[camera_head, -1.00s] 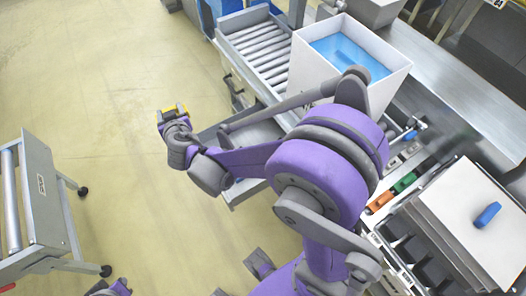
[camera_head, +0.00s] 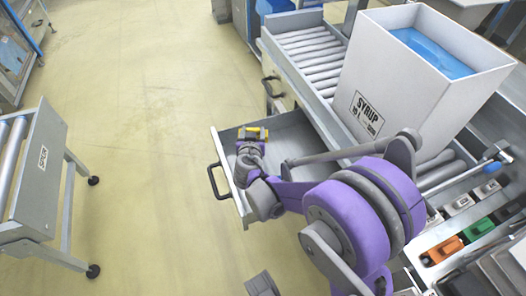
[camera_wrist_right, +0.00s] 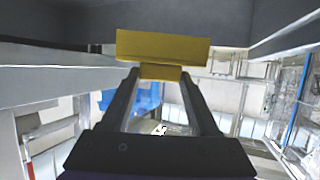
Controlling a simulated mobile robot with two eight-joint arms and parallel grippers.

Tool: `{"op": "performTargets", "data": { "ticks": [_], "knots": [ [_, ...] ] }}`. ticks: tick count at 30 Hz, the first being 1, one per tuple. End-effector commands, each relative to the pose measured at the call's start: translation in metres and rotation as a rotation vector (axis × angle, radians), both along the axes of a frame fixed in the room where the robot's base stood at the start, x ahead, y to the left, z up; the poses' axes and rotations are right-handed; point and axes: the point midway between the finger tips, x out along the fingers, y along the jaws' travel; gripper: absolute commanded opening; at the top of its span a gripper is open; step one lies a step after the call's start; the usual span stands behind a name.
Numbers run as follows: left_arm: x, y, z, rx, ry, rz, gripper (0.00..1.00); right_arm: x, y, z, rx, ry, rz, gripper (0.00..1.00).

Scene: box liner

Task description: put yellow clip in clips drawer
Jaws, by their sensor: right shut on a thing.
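The yellow clip (camera_head: 252,134) is held by my right gripper (camera_head: 251,144) at the left end of an open grey drawer (camera_head: 290,136). In the right wrist view the yellow clip (camera_wrist_right: 162,48) lies across the tips of my right gripper (camera_wrist_right: 162,75), which is shut on it. In the head view the clip shows over the drawer, near its front panel and black handle (camera_head: 216,181). The height of the clip above the drawer floor is hard to tell. Part of the drawer is hidden behind my right arm. My left gripper is not in view.
A white box (camera_head: 375,85) marked SYRUP, with a blue liner (camera_head: 432,52), stands on the roller conveyor (camera_head: 305,50). Orange (camera_head: 442,250) and green (camera_head: 479,229) clips lie in slots at right. A roller cart (camera_head: 40,185) stands at left. The floor between is clear.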

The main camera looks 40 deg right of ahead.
Motion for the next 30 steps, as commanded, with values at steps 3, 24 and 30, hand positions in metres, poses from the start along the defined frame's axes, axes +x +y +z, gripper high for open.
{"op": "performTargets", "data": {
  "ticks": [3,24,30],
  "knots": [
    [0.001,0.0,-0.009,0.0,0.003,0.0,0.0,0.001,0.0,-0.019,0.0,0.0,0.001,0.08],
    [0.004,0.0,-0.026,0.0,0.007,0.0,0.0,0.0,0.001,-0.061,0.0,0.0,0.001,0.08],
    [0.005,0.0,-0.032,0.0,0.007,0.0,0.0,0.0,0.001,-0.068,0.0,0.0,0.001,0.08]
  ]
}}
